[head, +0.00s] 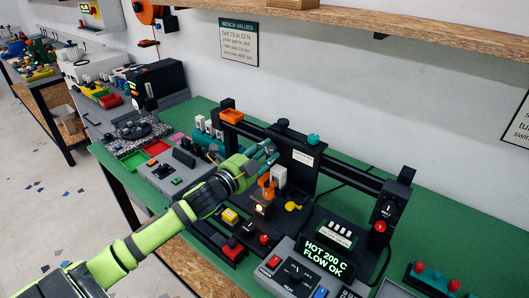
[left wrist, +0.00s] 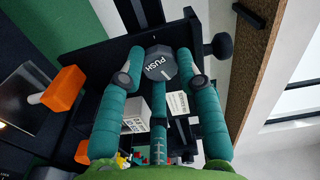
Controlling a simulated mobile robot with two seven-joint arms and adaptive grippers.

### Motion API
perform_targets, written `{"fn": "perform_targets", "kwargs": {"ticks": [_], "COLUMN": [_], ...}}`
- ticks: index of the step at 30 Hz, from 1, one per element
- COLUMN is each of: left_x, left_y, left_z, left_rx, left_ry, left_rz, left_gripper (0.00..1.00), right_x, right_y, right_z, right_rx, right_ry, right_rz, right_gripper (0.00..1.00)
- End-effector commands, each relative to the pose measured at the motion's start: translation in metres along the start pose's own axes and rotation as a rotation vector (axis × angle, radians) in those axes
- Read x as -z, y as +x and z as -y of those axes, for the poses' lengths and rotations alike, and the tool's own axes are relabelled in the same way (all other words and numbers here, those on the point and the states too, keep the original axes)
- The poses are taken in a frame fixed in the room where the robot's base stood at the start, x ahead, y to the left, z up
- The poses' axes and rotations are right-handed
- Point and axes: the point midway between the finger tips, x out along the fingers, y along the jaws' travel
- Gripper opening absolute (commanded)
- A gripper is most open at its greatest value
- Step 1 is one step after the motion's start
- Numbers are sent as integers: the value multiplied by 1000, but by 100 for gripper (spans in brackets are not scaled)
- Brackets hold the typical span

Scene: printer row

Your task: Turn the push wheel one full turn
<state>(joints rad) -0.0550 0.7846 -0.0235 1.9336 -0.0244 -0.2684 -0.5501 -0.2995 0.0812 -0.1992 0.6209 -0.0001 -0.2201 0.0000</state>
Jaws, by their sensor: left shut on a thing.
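The push wheel (left wrist: 160,65) is a dark grey many-sided knob with the word PUSH and a pale line on its face, in the left wrist view. My left gripper (left wrist: 160,77) has teal fingers on both sides of it, shut on it, with a third finger below. In the head view my left gripper (head: 268,152) reaches in from the left to the black print head block on the printer's beam. There the fingers hide the wheel. My right gripper is in neither view.
The printer's black crossbeam (head: 352,175) runs behind the gripper. A display (head: 323,259) reads HOT 200 C FLOW OK. Below the gripper are an orange part (head: 266,184) and a glowing nozzle area. A wooden shelf (head: 400,28) overhangs the bench.

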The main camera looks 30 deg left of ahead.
Motion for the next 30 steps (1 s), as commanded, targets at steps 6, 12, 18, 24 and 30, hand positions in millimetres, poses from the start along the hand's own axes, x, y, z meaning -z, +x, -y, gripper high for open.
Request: {"fn": "perform_targets", "kwargs": {"ticks": [6,12,18,24,30], "left_x": [0,0,0,0,0], "left_y": [0,0,0,0,0], "left_z": [0,0,0,0,0], "left_rx": [-1,-1,-1,-1,-1], "left_ry": [208,397,572,711,805], "left_rz": [-1,-1,0,0,0], "left_gripper": [2,2,2,2,2], "right_x": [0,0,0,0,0], "right_y": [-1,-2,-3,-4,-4], "right_z": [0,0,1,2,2], "right_rx": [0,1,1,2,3], "right_ry": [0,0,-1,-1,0], "right_rz": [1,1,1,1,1], "right_gripper": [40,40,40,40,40]}}
